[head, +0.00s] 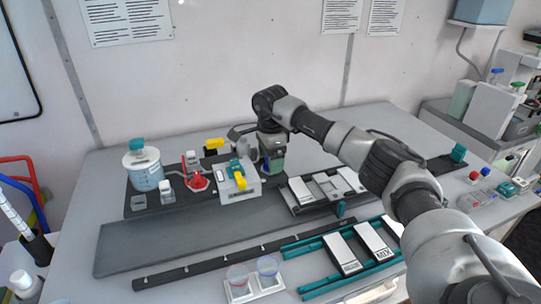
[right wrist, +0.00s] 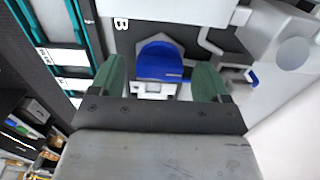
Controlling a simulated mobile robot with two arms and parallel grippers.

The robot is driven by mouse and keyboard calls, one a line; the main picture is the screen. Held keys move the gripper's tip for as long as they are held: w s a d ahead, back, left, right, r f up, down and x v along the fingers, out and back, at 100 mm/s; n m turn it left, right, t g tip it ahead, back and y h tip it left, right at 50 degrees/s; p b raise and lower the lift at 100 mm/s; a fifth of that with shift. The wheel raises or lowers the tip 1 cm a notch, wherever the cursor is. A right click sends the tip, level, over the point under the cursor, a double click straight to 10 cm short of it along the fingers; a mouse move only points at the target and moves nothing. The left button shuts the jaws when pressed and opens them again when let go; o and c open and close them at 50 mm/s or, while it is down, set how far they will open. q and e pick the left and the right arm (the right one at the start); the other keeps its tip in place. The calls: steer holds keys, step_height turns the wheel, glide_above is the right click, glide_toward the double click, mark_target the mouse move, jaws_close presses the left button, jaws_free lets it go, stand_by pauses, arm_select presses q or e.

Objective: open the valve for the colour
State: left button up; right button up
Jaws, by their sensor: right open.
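My right gripper (head: 268,160) reaches in from the right, pointing down at the back of the bench, beside a white block with a yellow handle (head: 239,181). In the right wrist view, its two green fingers (right wrist: 166,82) are open, one on each side of a blue handle (right wrist: 160,62). I cannot tell whether they touch it. The blue handle sits on a small white fitting (right wrist: 157,90) by a letter B. In the head view the gripper mostly hides it. A red valve handle (head: 197,181) is further left. My left gripper is out of view.
A blue-tinted tank (head: 146,172) stands at the left of the dark mat. White-and-grey panels (head: 325,188) lie right of the gripper. A teal-railed rack (head: 345,247) and two clear cups (head: 252,274) are in front. A grey strip (head: 180,238) is bare.

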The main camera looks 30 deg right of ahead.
steer(key=shift+f, duration=0.1)
steer(key=shift+c, duration=0.2)
steer(key=c, duration=0.9)
